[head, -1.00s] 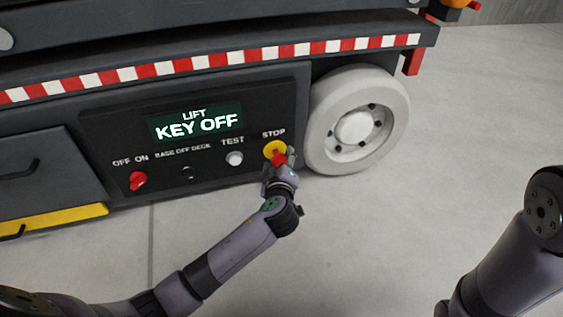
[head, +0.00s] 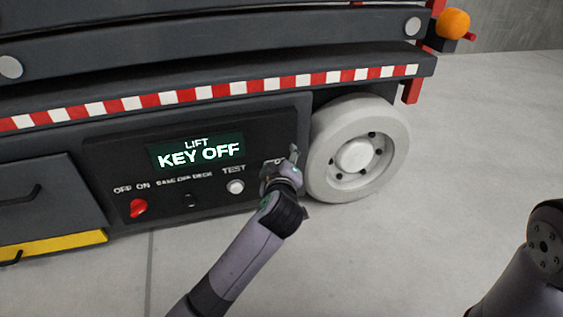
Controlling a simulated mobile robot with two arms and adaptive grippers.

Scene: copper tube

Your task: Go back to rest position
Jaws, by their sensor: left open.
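My left gripper (head: 293,155) is in front of the right end of the lift's control panel (head: 120,157), by the STOP label. It is open, and I see nothing held in it. The gripper and wrist cover the stop button and most of its label. My left arm reaches up from the bottom of the head view. Part of my right arm shows at the lower right edge; its gripper is out of view.
The panel has a display (head: 197,150) reading LIFT KEY OFF, a red switch (head: 138,208) and a white TEST button (head: 236,187). A wheel (head: 356,148) stands just right of my left gripper. The concrete floor (head: 420,240) is clear in front.

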